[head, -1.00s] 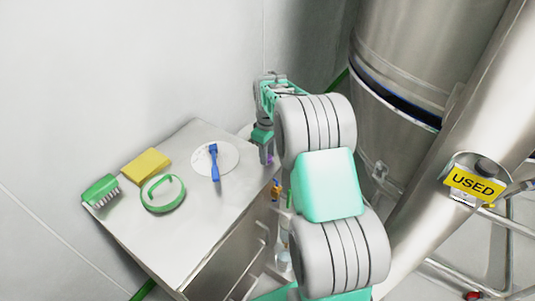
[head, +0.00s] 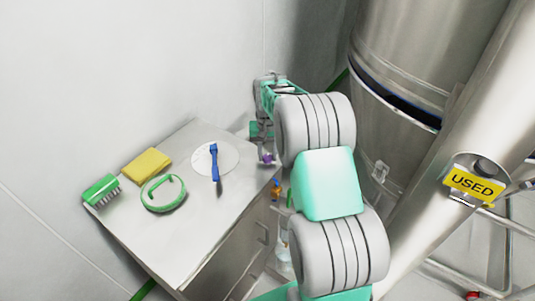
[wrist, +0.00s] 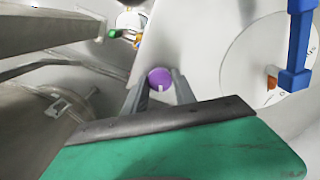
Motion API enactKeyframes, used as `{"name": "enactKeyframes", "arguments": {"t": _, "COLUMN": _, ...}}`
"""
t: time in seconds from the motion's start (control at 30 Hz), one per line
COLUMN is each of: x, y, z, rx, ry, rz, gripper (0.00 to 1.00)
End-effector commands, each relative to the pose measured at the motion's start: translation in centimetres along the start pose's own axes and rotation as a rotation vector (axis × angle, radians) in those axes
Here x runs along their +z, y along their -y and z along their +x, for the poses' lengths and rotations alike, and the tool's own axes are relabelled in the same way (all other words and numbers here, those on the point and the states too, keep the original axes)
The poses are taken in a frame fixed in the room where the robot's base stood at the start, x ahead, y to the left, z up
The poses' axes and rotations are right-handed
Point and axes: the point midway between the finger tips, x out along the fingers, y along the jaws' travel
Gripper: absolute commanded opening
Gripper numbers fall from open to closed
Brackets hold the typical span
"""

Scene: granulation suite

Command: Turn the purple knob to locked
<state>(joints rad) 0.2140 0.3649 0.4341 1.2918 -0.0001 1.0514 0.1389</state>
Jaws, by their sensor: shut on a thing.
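The purple knob (wrist: 160,78) sits between my gripper's fingertips in the wrist view, with a pale mark on its lower rim. In the head view the knob (head: 267,158) is a small purple spot at the cabinet's far right corner, just under my gripper (head: 265,153). My gripper (wrist: 158,88) is shut on the knob, one finger at each side. The wording or marks around the knob cannot be read.
A steel vessel (head: 395,60) and a pipe with a "USED" tag (head: 474,184) stand on the right.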

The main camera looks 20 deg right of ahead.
Motion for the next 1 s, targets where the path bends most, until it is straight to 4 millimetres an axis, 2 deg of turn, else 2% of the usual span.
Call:
{"name": "enactKeyframes", "arguments": {"t": 0.2, "x": -0.05, "y": 0.02, "z": -0.09, "rx": 0.0, "ry": -0.002, "rz": 0.194, "gripper": 0.0}}
{"name": "enactKeyframes", "arguments": {"t": 0.5, "x": -0.07, "y": 0.02, "z": -0.09, "rx": -0.001, "ry": -0.002, "rz": 0.393, "gripper": 0.0}}
{"name": "enactKeyframes", "arguments": {"t": 1.0, "x": -0.09, "y": 0.01, "z": -0.09, "rx": -0.001, "ry": -0.003, "rz": 0.493, "gripper": 0.0}}
